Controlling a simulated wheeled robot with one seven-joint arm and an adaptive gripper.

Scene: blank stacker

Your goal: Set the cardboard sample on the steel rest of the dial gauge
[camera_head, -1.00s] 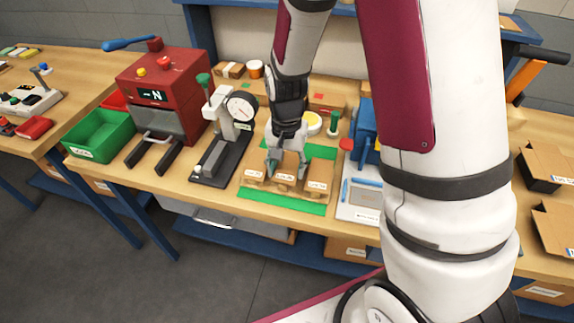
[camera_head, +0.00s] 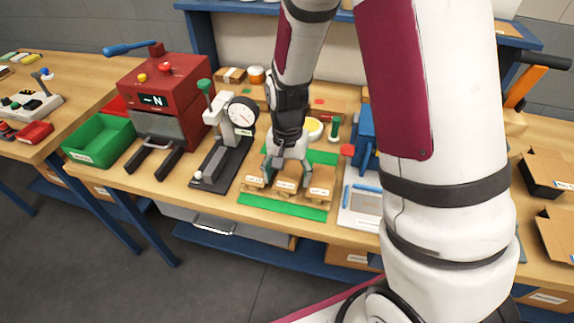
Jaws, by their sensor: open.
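Several labelled cardboard samples sit in a row on a green mat (camera_head: 282,206): a left one (camera_head: 254,183), a middle one (camera_head: 287,186) and a right one (camera_head: 320,190). My gripper (camera_head: 286,172) is open and points down at the middle sample, its fingers spread to either side. I cannot tell whether they touch the cardboard. The dial gauge (camera_head: 242,111) stands left of the mat, with a white round face on a grey stand. Its steel rest (camera_head: 213,160) is on the dark base and appears bare.
A red machine (camera_head: 163,85) with a blue lever and a green bin (camera_head: 98,139) stand left of the gauge. A blue device (camera_head: 365,135) and a pale tray (camera_head: 360,203) are right of the mat. My arm hides part of the right side. Open cardboard boxes (camera_head: 546,178) stand at far right.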

